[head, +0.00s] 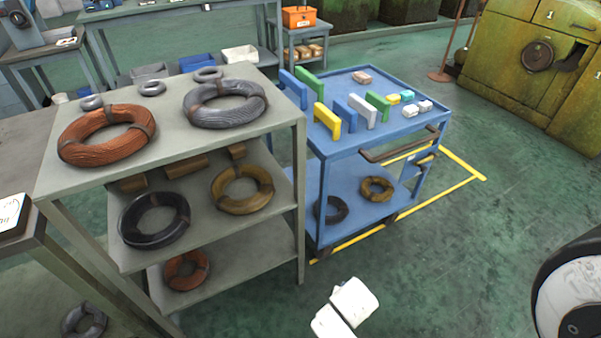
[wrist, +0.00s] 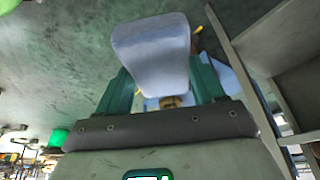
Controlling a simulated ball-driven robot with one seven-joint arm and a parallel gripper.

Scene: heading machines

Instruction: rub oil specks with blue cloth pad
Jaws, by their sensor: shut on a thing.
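My gripper (wrist: 160,88) shows in the wrist view, with a dark green finger on each side. It is shut on a pale blue pad (wrist: 150,48) with rounded corners, taken to be the blue cloth pad. The pad sticks out past the fingers and looks clear of any surface. My gripper and this pad cannot be made out in the head view, where only white parts of my arm show at the bottom. I cannot make out any oil specks in either view.
A blue cart (head: 345,152) holds upright coloured blocks and small pieces. A grey shelf rack (head: 170,95) with wire coils stands left of it. A worn yellow-green machine (head: 535,60) stands at the back right. The green floor (head: 450,250) right of the cart is clear.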

